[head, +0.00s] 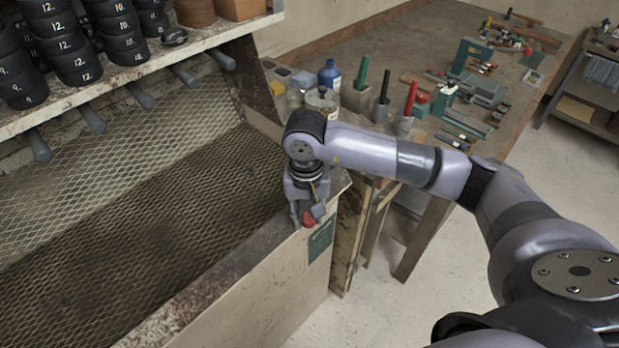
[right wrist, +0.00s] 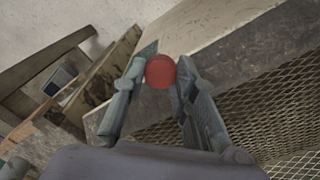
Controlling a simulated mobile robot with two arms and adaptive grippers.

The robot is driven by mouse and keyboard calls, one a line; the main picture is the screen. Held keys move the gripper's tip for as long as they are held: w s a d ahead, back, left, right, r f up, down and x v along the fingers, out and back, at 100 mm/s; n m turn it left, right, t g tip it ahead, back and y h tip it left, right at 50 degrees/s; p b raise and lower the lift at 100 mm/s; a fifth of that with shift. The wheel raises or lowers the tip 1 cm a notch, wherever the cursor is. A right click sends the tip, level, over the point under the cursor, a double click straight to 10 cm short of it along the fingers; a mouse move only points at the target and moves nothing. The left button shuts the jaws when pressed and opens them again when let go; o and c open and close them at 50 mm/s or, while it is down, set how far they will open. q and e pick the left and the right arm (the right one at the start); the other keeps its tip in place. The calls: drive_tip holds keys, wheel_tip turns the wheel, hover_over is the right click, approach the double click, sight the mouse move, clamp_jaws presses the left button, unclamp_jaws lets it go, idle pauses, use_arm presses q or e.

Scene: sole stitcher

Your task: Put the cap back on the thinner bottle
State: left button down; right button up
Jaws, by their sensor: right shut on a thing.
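My right gripper (head: 306,214) hangs down over the edge of the mesh-floored bin and is shut on a small red cap (head: 309,221). In the right wrist view the red cap (right wrist: 160,71) sits between the fingertips of this gripper (right wrist: 161,74), clear of the bench. A pale, metallic-looking container (head: 322,100) stands on the bench corner behind my right wrist, partly hidden by it. A blue bottle (head: 330,76) stands just behind that container. I cannot tell for certain which of the two is the thinner bottle. My left gripper is not in view.
Cups hold a green-handled tool (head: 362,72) and a red-handled tool (head: 411,98) right of the containers.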

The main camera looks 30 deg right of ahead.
drive_tip(key=s+a+f+n, duration=0.2)
drive_tip(key=s+f+n, duration=0.2)
drive_tip(key=f+n, duration=0.1)
drive_tip(key=shift+n+b, duration=0.3)
drive_tip(key=shift+b, duration=0.1)
drive_tip(key=shift+f, duration=0.1)
